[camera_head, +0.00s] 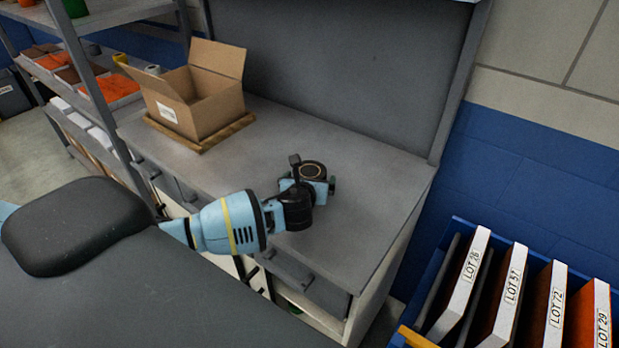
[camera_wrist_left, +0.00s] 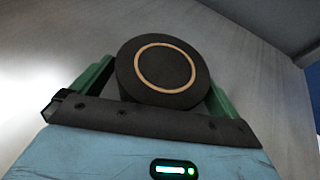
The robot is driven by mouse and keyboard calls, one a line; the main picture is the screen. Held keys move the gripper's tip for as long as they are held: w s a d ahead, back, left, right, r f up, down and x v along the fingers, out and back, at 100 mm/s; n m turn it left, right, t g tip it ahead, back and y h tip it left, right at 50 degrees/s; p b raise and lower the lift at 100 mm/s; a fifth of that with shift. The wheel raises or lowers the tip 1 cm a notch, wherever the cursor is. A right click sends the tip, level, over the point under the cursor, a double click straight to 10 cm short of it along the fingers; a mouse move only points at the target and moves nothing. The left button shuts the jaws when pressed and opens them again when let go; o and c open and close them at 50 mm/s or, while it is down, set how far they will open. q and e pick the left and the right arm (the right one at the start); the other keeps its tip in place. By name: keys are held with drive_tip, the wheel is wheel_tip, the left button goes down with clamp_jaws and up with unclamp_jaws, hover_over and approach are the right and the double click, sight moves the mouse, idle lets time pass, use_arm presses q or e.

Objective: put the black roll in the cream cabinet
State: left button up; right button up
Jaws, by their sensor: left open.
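The black roll (camera_head: 312,170), with a tan ring on its top, stands on the grey worktop near its right end. My left gripper (camera_head: 314,178) is open at the roll, with one finger on either side of it. In the left wrist view the roll (camera_wrist_left: 162,70) sits between the two green fingers, and small gaps seem to show beside it. The cream cabinet (camera_head: 385,275) appears to be the body under the worktop, with grey drawer fronts and an open lower space. My left arm hides part of its front. My right gripper is not in view.
An open cardboard box (camera_head: 205,95) stands on a wooden board at the worktop's back left. A grey back panel (camera_head: 350,70) rises behind. A blue crate (camera_head: 450,235) with several LOT-labelled binders is at the lower right. A stocked shelf rack (camera_head: 90,75) stands at the left.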

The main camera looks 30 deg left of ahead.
sight(310, 167)
use_arm(q)
drive_tip(key=c, duration=1)
drive_tip(key=shift+r, duration=0.1)
drive_tip(key=shift+r, duration=0.6)
drive_tip(key=shift+s+r, duration=0.2)
drive_tip(key=shift+r, duration=0.35)
drive_tip(key=shift+s+r, duration=0.15)
drive_tip(key=shift+r, duration=0.4)
drive_tip(key=s+d, duration=0.1)
drive_tip(key=s, duration=0.4)
drive_tip(key=s+d+r, duration=0.1)
drive_tip(key=s, duration=0.4)
drive_tip(key=s+d, duration=0.1)
drive_tip(key=s, duration=0.4)
drive_tip(key=shift+r, duration=0.2)
